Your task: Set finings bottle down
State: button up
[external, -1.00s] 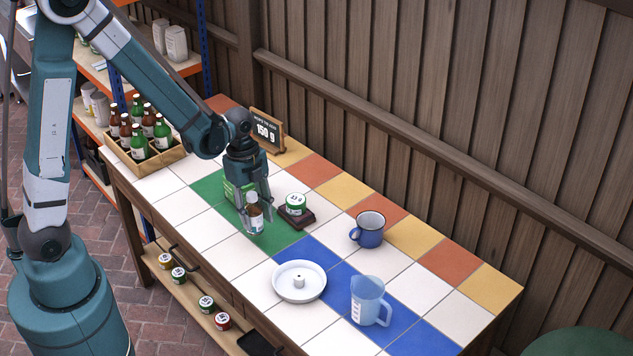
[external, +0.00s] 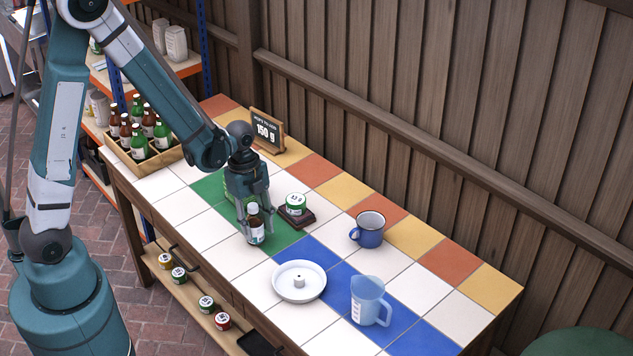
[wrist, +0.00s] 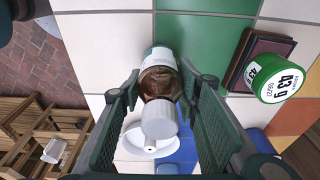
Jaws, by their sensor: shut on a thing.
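The finings bottle (external: 255,228) is small and brown with a white cap and a pale label. It stands upright between the fingers of my gripper (external: 256,231), which is shut on it. In the external view its base is at the tabletop near the edge of the green tiles; I cannot tell whether it touches. In the wrist view the bottle (wrist: 160,84) shows cap towards the camera, between both fingers (wrist: 158,92), with tiles behind its base.
A green-and-white jar (external: 295,204) sits on a dark scale (external: 299,221) close to the right of my gripper. A white dish (external: 283,290), blue mug (external: 369,236) and clear jug (external: 367,302) stand farther right. A bottle crate (external: 174,158) is at the left. White tiles in front are clear.

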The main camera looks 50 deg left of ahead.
aim_at(252, 205)
jog(key=shift+f, duration=0.2)
jog(key=o, duration=1)
jog(key=shift+r, duration=0.3)
jog(key=shift+a+r+p, duration=0.3)
jog(key=shift+r+p, duration=0.05)
jog(key=shift+r, duration=1.6)
jog(key=shift+a+r+p, duration=0.3)
jog(key=shift+r+p, duration=0.05)
jog(key=shift+r, duration=1.6)
jog(key=shift+a+r+p, duration=0.3)
jog(key=shift+r+p, duration=0.05)
jog(key=shift+r, duration=1.6)
